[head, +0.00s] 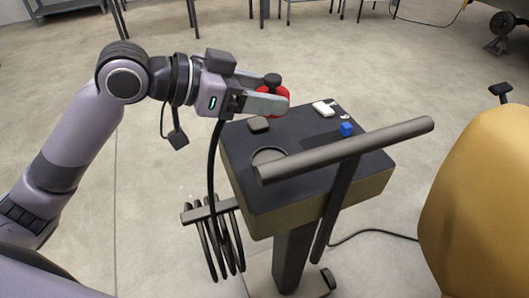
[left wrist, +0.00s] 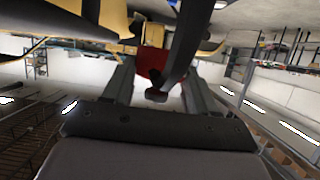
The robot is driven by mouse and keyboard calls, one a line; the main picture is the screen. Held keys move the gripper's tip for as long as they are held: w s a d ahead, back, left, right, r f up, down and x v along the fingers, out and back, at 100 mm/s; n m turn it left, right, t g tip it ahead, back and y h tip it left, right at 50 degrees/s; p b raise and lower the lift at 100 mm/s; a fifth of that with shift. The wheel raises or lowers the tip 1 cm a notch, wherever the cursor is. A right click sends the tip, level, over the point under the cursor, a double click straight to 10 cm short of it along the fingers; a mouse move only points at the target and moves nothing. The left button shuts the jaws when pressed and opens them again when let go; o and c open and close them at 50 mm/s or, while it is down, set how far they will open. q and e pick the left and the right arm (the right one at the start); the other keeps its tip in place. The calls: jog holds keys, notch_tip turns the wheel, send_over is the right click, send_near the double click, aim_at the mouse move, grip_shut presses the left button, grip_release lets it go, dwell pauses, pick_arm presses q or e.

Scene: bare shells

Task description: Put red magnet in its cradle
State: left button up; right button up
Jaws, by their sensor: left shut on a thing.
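The red magnet (head: 283,91) is a rounded red piece with a dark knob on top. My left gripper (head: 270,97) is shut on it and holds it above the back left part of the stand's dark top (head: 230,140). The fingers hide part of the magnet. In the left wrist view the red magnet (left wrist: 150,62) shows between the fingers, partly behind a dark curved piece. A round ring-like recess (head: 268,155) lies on the stand's top, below and apart from the magnet; it looks like the cradle, though I cannot be certain. My right gripper is out of view.
A dark bar (head: 350,147) crosses above the stand's front right side. A yellow shell (head: 480,200) stands at right.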

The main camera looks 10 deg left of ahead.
pick_arm(q)
notch_tip(320, 180, down, 13)
jog(key=shift+r+b, duration=0.15)
jog(key=shift+b, duration=0.55)
jog(key=o, duration=1.3)
jog(key=shift+s+a+r, duration=0.15)
jog(key=shift+a, duration=0.1)
jog(key=shift+b+v, duration=0.6)
jog(key=shift+v, duration=5.05)
